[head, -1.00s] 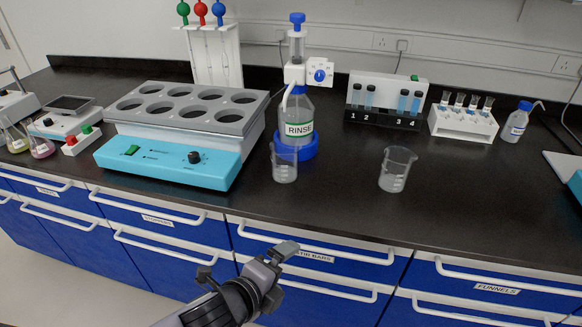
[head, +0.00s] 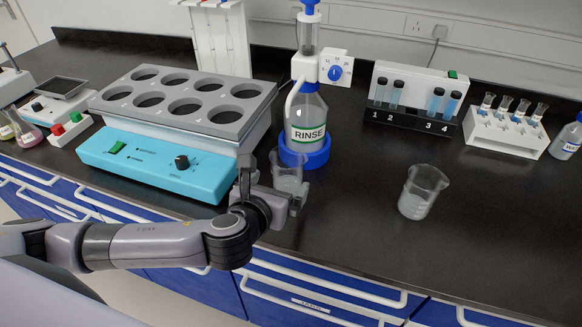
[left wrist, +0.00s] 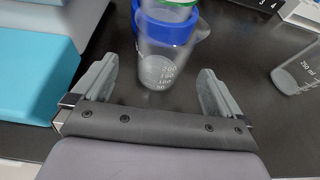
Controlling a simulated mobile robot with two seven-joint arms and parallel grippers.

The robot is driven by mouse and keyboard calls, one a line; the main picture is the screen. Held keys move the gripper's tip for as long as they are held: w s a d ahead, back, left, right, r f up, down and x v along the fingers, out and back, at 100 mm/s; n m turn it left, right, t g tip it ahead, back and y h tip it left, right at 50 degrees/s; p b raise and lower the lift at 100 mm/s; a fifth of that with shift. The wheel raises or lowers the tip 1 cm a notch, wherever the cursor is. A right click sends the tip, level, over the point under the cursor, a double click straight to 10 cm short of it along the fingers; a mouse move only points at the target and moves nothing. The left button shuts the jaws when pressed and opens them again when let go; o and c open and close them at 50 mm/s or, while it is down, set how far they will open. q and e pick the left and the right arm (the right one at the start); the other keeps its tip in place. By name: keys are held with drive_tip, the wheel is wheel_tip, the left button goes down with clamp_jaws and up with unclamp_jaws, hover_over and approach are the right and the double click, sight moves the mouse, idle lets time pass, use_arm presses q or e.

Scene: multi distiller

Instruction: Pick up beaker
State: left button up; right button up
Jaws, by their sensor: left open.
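One glass beaker (head: 288,180) stands upright in front of the blue-based RINSE bottle. It also shows in the left wrist view (left wrist: 160,68), between and just beyond the fingertips. A second glass beaker (head: 421,192) stands alone to the right, and the left wrist view shows it at the right edge (left wrist: 298,75). My left gripper (head: 272,190) is open at the near side of the first beaker, partly covering it in the head view. In the left wrist view the gripper (left wrist: 158,88) has its fingers apart, one to each side of that beaker. My right gripper is not in view.
The RINSE bottle (head: 307,124) with its pump stands right behind the first beaker. A blue-fronted block heater (head: 160,165) stands close to the left. Vial racks (head: 410,115) stand at the back right. The black bench (head: 480,240) is clear around the second beaker.

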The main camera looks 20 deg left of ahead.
use_arm(q)
drive_tip(key=shift+w+f, duration=0.2)
drive_tip(key=shift+w, duration=0.3)
drive_tip(key=shift+x, duration=2.5)
drive_tip(key=shift+d, duration=0.15)
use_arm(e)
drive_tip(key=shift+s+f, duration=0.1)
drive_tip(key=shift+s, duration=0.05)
use_arm(q)
drive_tip(key=shift+r, duration=0.1)
drive_tip(key=c, duration=1.2)
